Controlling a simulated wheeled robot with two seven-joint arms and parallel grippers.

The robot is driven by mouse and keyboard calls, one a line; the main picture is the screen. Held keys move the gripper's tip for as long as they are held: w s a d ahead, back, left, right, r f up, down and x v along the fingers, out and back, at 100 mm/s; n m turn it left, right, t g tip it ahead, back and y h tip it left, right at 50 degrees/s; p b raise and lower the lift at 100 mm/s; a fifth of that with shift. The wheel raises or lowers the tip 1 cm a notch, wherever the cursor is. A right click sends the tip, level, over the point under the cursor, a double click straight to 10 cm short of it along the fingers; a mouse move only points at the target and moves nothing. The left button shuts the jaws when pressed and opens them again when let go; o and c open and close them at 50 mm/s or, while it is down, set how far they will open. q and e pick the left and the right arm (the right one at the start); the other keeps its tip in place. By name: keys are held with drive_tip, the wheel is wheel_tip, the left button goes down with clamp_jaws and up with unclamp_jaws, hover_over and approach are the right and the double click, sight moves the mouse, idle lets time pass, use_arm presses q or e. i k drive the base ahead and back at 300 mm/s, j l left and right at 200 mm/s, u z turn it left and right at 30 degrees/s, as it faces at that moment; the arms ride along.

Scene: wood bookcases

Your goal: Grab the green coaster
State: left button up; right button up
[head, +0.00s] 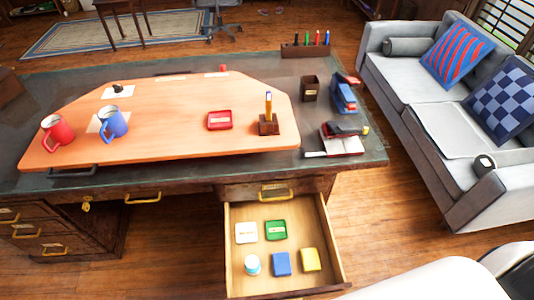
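The green coaster (276,230) lies flat in the open desk drawer (236,280), near the back. It has a pale label in its middle. A white coaster (245,233) lies just to its left. A blue item (281,264) and a yellow item (311,260) lie in front of it, with a small white and teal round item (252,265) at the front left. Neither of my grippers shows in the head view. A white part of my own body fills the bottom right corner.
The desk (374,146) stands above and behind the drawer. Its wooden board (170,130) holds red (57,132) and blue (113,122) mugs, a red coaster (219,120) and a pen holder (268,124). A grey sofa (440,130) stands right. Wood floor lies bare right of the drawer.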

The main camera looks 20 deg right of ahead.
sight(276, 229)
drive_tip(key=z, duration=0.7)
